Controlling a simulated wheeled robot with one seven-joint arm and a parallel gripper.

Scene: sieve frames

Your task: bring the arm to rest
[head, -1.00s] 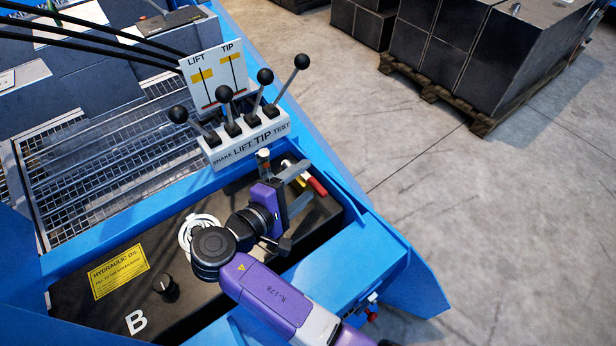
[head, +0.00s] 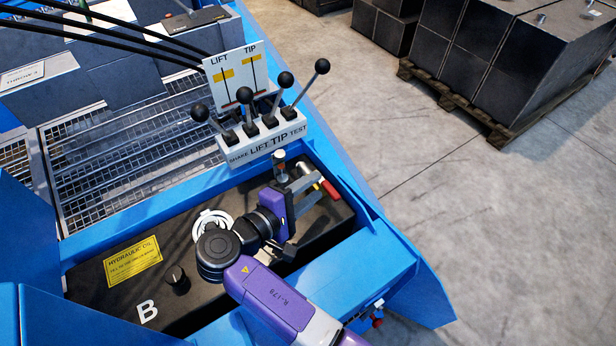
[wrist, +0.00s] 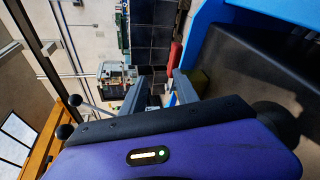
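My purple arm reaches in from the bottom of the head view. It hangs over the black hydraulic oil tank (head: 215,290) in the blue machine's frame. My gripper (head: 314,192) is just in front of the lever block (head: 262,142), near its right end. Its grey fingers are spread with nothing visible between them; they also stand apart in the wrist view (wrist: 160,84). The gripper looks clear of the black-knobbed levers (head: 285,80), though its exact height above the tank is hard to tell.
A red-handled item (head: 330,190) lies right beside the fingers. Concrete floor and a pallet of dark blocks (head: 530,70) lie beyond.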

